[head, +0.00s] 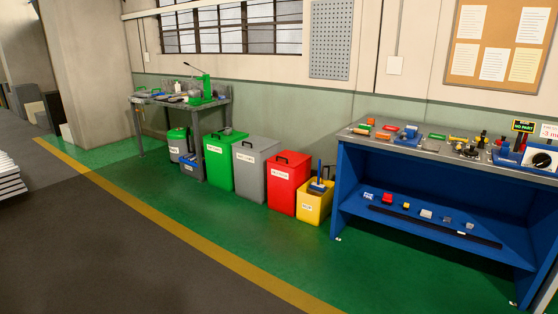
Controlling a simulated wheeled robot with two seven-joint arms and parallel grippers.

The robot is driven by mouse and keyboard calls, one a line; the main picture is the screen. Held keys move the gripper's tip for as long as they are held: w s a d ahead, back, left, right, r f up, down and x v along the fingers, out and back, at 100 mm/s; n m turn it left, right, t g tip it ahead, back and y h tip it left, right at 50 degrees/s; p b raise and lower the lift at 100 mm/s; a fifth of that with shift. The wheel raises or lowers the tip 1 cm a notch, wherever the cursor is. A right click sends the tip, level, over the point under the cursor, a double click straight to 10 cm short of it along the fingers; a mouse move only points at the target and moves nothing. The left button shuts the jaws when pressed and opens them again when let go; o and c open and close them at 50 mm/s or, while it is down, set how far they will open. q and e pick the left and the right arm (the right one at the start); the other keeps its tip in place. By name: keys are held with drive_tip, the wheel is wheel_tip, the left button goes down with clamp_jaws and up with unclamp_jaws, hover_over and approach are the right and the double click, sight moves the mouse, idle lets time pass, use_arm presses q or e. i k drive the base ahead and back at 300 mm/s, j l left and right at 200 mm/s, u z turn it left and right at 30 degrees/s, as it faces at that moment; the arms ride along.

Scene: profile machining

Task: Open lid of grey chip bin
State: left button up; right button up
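The grey chip bin (253,172) stands on the green floor between the green bin and the red bin. It is a tall box with a white label on its front, too small to read for sure. Its grey lid (256,145) lies flat on top and looks shut, with a dark handle on it. Neither of my grippers shows in the head view.
A green bin (217,164) stands left of the grey one, a red bin (288,184) and an open yellow bin (315,203) right. A workbench (223,108) is behind left, a blue bench (350,200) at right. The floor in front (200,204) is clear.

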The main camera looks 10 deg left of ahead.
sight(257, 144)
drive_tip(key=i+j+u, duration=0.25)
drive_tip(key=i, duration=0.95)
drive_tip(key=i+j+u, duration=0.1)
drive_tip(key=i+u, duration=0.2)
drive_tip(key=i, duration=0.9)
drive_tip(key=i+j+z, duration=0.25)
drive_tip(key=i+z, duration=0.2)
drive_tip(key=i, duration=0.55)
drive_tip(key=i+j+z, duration=0.45)
drive_tip(key=i+j, duration=0.15)
drive_tip(key=i, duration=0.3)
drive_tip(key=i+j+z, duration=0.45)
drive_tip(key=i+j, duration=0.35)
drive_tip(key=j, duration=0.1)
